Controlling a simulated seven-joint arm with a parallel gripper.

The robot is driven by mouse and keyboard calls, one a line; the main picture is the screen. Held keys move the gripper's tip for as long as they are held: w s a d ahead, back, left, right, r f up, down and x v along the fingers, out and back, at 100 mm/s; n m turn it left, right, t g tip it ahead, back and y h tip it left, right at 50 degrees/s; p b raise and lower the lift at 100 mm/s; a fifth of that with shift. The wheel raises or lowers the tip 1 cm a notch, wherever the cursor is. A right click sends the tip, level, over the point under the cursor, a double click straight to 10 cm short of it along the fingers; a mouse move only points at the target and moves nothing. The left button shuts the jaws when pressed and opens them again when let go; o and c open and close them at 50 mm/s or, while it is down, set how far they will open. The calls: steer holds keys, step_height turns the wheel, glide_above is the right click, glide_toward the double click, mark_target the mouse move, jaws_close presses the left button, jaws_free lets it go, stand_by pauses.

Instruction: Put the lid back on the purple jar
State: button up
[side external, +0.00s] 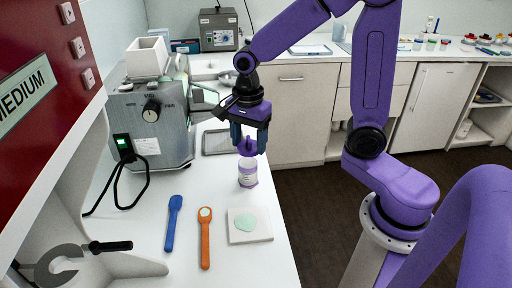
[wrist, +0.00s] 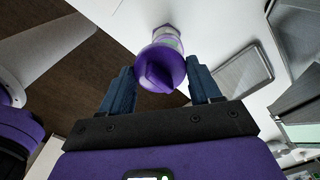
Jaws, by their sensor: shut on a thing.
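The purple jar (side external: 248,174) stands upright on the white counter, with a white label around its body and purple at its base. The purple lid (side external: 247,148) is between my gripper's fingers, right above the jar's mouth. In the wrist view the lid (wrist: 161,70) shows its raised grip between the two blue fingers, with part of the jar (wrist: 167,38) behind it. My gripper (side external: 249,142) is shut on the lid and points down. I cannot tell whether the lid touches the jar's rim.
A grey mill (side external: 150,125) stands left of the jar. A blue spatula (side external: 173,222), an orange spoon (side external: 205,238) and a white tile (side external: 249,236) with a pale green patch lie in front. A flat grey tray (side external: 217,142) lies behind. The counter's right edge is close to the jar.

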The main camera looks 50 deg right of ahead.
steer(key=shift+w+d+f, duration=0.25)
steer(key=shift+w+d, duration=0.15)
steer(key=shift+w, duration=0.2)
steer(key=shift+f, duration=2.1)
steer(key=shift+f, duration=0.65)
stand_by(0.7)
steer(key=o, duration=1.2)
steer(key=shift+r, duration=2.3)
steer(key=shift+c, duration=0.2)
